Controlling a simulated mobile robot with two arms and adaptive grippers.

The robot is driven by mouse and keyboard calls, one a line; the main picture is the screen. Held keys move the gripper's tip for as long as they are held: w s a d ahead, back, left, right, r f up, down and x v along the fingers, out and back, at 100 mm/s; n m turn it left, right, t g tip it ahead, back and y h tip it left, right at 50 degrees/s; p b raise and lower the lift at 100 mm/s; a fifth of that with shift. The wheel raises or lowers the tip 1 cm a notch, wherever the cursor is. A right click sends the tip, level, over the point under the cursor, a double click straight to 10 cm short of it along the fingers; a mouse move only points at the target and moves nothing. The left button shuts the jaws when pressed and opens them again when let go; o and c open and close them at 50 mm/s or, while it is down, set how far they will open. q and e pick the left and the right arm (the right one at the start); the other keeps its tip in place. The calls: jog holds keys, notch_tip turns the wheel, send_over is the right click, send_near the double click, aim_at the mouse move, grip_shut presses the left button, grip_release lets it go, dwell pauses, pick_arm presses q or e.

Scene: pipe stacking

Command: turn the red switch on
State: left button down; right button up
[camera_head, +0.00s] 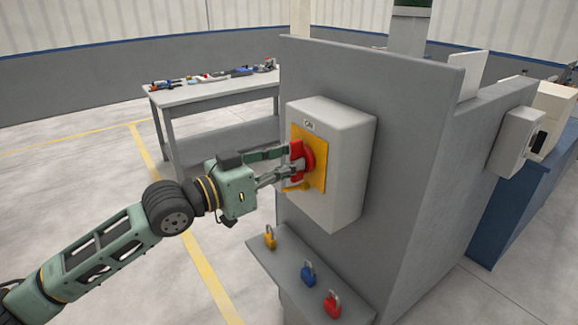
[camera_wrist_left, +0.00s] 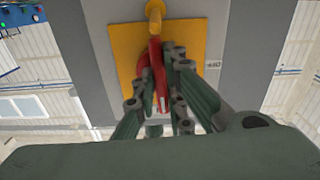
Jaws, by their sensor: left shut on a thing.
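The red switch (camera_head: 308,158) is a rotary handle on a yellow plate (camera_head: 319,178), fixed to the front of a light grey box (camera_head: 345,190). The box is mounted on a grey panel. My left gripper (camera_head: 291,164) reaches in from the left and is shut on the switch handle, with one finger on either side. In the left wrist view the switch (camera_wrist_left: 156,65) sits between the fingers (camera_wrist_left: 163,97), and the yellow plate (camera_wrist_left: 127,45) lies behind it. The fingers hide part of the handle. My right gripper is not in view.
A shelf (camera_head: 262,262) below the box holds a yellow padlock (camera_head: 270,238), a blue padlock (camera_head: 308,274) and a red padlock (camera_head: 332,304). A table (camera_head: 215,95) with tools stands behind at the left. The floor at the left is clear.

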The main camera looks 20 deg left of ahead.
pick_arm(q)
jog(key=shift+m, duration=0.4)
jog(key=c, duration=1.8)
grip_release()
jog(key=shift+v, duration=3.75)
